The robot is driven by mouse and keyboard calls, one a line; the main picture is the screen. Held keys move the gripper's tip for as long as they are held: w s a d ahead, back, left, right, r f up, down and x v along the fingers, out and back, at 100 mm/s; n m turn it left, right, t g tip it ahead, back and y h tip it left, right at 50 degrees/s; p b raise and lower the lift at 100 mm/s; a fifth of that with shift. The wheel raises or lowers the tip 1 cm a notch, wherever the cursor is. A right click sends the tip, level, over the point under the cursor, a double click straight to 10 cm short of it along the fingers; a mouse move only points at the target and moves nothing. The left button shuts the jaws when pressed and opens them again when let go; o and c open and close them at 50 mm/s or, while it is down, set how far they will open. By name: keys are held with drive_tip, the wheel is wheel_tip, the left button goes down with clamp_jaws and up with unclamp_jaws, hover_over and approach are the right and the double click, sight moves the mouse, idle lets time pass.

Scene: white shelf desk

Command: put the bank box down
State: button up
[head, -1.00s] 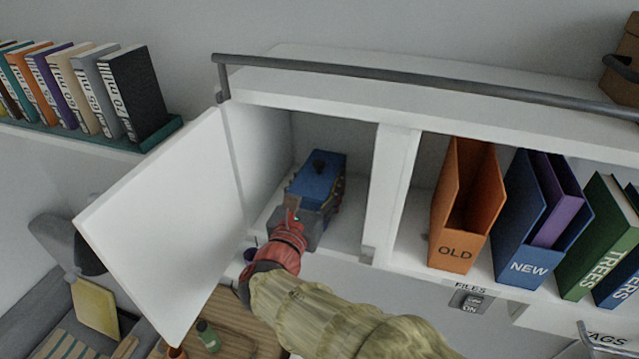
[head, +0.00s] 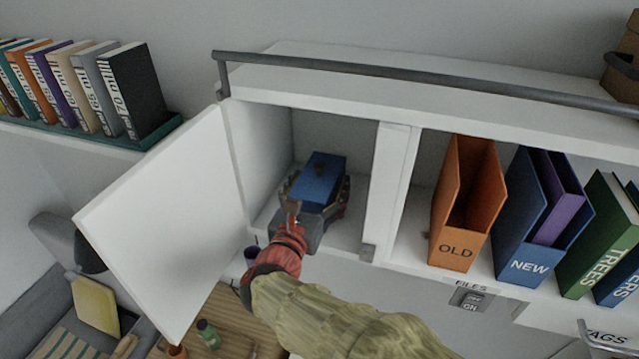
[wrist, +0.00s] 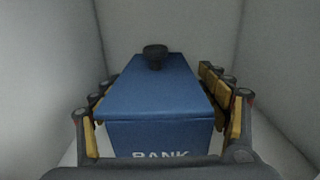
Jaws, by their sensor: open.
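The blue bank box (head: 322,180), with a dark knob on its lid, sits inside the open white cabinet compartment (head: 262,150). It appears upright on the compartment floor, though its base is mostly hidden. In the wrist view the box (wrist: 158,92) shows its lid and the word BANK on its near face. My gripper (head: 317,190) is open, with its fingers on either side of the box. In the wrist view the gripper (wrist: 156,82) shows gaps between both fingers and the box.
The white door (head: 165,225) stands open to the left. A divider (head: 390,190) closes the right side. Beyond it stand an orange OLD file (head: 455,250) and a blue NEW file (head: 528,268). A grey rail (head: 420,82) runs above.

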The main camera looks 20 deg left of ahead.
drive_tip(key=shift+r, duration=0.2)
drive_tip(key=s, duration=0.4)
drive_tip(key=s+b, duration=0.1)
drive_tip(key=s, duration=0.2)
drive_tip(key=s+d, duration=0.1)
drive_tip(key=s, duration=0.3)
drive_tip(key=shift+s+d, duration=0.1)
drive_tip(key=shift+s, duration=0.35)
drive_tip(key=shift+f, duration=0.1)
